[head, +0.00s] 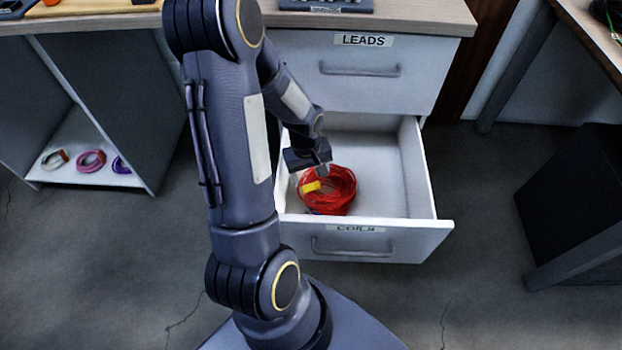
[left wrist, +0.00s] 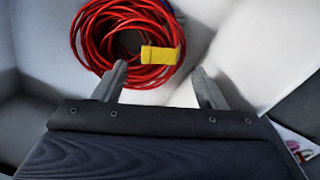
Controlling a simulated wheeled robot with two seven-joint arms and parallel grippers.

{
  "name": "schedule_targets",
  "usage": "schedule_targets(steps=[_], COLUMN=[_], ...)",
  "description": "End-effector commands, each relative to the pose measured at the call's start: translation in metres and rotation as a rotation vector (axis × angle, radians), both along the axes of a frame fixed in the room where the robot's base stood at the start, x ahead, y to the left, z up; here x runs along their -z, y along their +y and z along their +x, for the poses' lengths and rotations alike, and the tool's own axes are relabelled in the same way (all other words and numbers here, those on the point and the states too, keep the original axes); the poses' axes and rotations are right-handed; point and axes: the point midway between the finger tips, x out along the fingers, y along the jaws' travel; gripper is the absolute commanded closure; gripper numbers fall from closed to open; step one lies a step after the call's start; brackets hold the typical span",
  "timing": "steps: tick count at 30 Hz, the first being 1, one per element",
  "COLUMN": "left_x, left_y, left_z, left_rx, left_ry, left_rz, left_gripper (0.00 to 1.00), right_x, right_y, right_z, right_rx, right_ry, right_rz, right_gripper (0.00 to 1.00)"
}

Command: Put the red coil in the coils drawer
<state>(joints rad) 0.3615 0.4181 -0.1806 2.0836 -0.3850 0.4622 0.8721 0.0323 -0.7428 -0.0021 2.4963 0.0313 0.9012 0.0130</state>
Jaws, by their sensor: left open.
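The red coil (head: 340,190) with a yellow tag lies in the open lower drawer labelled COILS (head: 437,228), toward its left side. In the left wrist view the red coil (left wrist: 100,45) shows at the top, its yellow tag (left wrist: 159,55) at its lower right. My left gripper (head: 318,166) reaches into the drawer just over the coil. In the left wrist view the left gripper (left wrist: 160,82) has its fingers spread, with no strand visibly clamped between them. My arm hides part of the drawer's left side. My right gripper is not in view.
The closed LEADS drawer (head: 350,73) sits above the open one, under a worktop (head: 428,14). A low shelf (head: 75,180) at left holds several small coils. A dark box (head: 575,195) stands at right. The right part of the drawer is bare.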

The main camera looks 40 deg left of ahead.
Motion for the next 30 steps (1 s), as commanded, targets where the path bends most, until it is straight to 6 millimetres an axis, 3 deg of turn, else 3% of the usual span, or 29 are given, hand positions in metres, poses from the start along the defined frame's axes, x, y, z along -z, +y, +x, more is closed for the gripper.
schedule_targets(steps=[3, 10, 13, 17, 21, 24, 30], left_x=[-0.025, -0.047, -0.069, -0.122, -0.178, -0.204, -0.225], left_y=[0.001, 0.000, -0.010, -0.040, -0.085, -0.113, -0.149], left_z=[-0.001, -0.003, -0.004, -0.014, -0.044, -0.070, -0.110], left_rx=[0.000, 0.008, 0.053, 0.199, 0.429, 0.589, 0.819], left_ry=[-0.003, -0.007, -0.046, -0.153, -0.301, -0.401, -0.537], left_rz=[0.001, -0.001, -0.009, -0.030, -0.048, -0.047, -0.029], left_gripper=[0.35, 0.35, 0.35, 0.35, 0.35, 0.35, 0.35], right_x=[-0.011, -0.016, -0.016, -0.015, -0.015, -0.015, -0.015], right_y=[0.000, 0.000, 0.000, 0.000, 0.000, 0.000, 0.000], right_z=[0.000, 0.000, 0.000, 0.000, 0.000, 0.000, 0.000], right_rx=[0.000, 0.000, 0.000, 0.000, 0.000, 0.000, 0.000], right_ry=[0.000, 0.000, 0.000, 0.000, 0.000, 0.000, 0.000], right_rz=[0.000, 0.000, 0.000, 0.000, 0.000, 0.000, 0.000], right_gripper=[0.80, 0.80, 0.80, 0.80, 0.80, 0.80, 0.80])
